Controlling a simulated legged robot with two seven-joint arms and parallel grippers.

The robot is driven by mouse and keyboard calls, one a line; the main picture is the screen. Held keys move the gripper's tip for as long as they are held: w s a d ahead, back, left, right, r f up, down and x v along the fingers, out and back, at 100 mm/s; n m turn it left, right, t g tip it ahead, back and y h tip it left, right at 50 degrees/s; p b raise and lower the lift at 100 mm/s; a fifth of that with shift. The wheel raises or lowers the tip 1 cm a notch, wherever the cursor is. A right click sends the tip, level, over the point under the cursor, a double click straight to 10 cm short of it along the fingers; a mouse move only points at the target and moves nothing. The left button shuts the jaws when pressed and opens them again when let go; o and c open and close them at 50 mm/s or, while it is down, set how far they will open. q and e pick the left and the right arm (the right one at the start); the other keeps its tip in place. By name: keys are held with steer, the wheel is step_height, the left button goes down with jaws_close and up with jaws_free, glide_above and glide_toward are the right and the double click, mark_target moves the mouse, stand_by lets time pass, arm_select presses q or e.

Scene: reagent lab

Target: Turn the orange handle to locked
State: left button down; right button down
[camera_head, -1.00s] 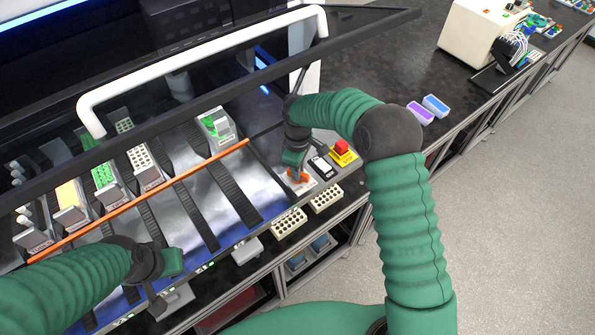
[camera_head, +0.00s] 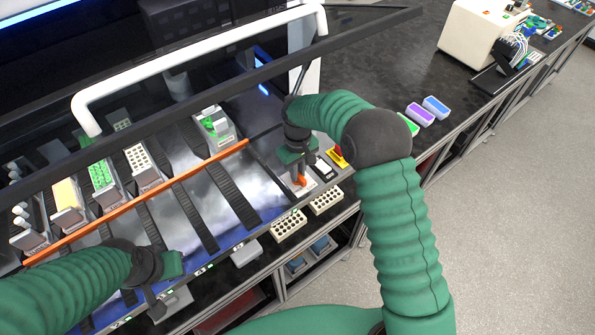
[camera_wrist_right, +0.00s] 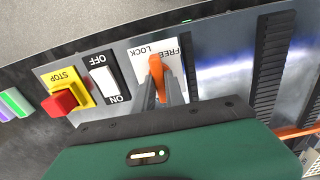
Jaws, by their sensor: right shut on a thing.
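The orange handle (camera_wrist_right: 157,70) stands on a white plate marked LOCK and FREE in the right wrist view. The lettering appears upside down, with LOCK on the left and FREE on the right. The handle's upper end lies near the gap between the two words, leaning slightly left. My right gripper (camera_wrist_right: 162,92) is shut on the handle, one dark finger on each side. In the head view the handle (camera_head: 300,181) shows just below my right gripper (camera_head: 297,168). My left gripper (camera_head: 158,292) hangs over the machine's front edge; its opening cannot be made out.
Beside the handle plate are a black-and-white ON/OFF switch (camera_wrist_right: 104,80) and a red STOP button (camera_wrist_right: 60,103) on yellow. Sample racks (camera_head: 145,165) stand behind an orange bar (camera_head: 150,196). A raised dark lid with a white handle (camera_head: 200,57) hangs over the machine.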

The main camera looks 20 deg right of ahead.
steer(key=shift+s+f, duration=0.15)
steer(key=c, duration=1.6)
jaws_free()
steer(key=shift+c, duration=0.2)
steer(key=shift+o, duration=1.2)
steer(key=shift+w, duration=0.2)
step_height(320, 180, up, 12)
steer(key=b, duration=0.2)
